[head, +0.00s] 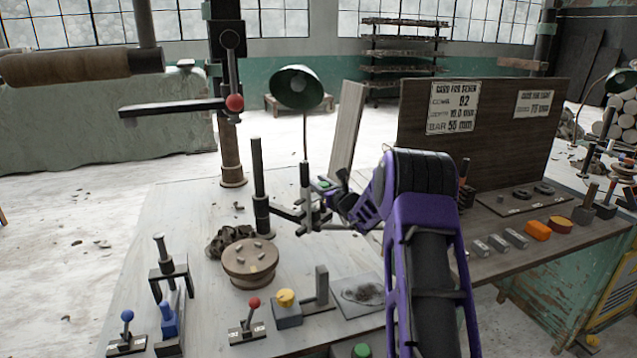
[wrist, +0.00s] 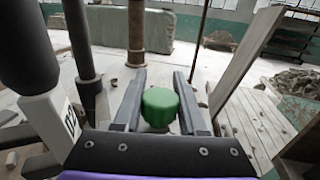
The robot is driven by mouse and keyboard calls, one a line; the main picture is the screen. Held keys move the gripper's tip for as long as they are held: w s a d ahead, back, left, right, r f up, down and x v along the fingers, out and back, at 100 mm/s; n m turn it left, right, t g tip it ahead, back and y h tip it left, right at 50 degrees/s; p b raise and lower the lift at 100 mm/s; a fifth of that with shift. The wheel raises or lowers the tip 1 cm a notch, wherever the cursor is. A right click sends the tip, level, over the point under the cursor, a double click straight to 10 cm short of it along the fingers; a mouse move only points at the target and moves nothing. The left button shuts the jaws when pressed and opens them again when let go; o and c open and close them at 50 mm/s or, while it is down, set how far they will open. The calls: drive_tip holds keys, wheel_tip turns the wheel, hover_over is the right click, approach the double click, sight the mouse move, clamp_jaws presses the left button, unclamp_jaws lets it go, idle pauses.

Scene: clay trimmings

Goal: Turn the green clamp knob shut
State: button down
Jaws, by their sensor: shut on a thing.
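The green clamp knob (wrist: 159,107) sits between the two fingers of my gripper (wrist: 160,90) in the wrist view. My gripper is shut on it, one finger along each side. In the head view the green knob (head: 324,184) is a small patch at the end of my gripper (head: 323,188), beside a dark upright post on the pale workbench. My purple arm reaches in from the right and partly hides the clamp. The knob's underside and stem are hidden.
A tall dark post (head: 259,185) stands left of my gripper. A round wooden disc (head: 249,262), a red-knobbed lever (head: 254,304) and a yellow-topped block (head: 287,300) are in front. A dark sign board (head: 480,130) rises at the right. A pale plank (head: 346,130) leans behind.

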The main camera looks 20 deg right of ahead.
drive_tip(key=shift+a+n+g+y, duration=0.25)
drive_tip(key=shift+n+g+y, duration=0.15)
drive_tip(key=shift+n+y, duration=0.85)
drive_tip(key=shift+m+y, duration=0.25)
drive_tip(key=shift+c, duration=2.3)
unclamp_jaws()
drive_tip(key=shift+s, duration=0.1)
drive_tip(key=v, duration=1.7)
drive_tip(key=shift+s+p, duration=0.2)
drive_tip(key=shift+p, duration=0.2)
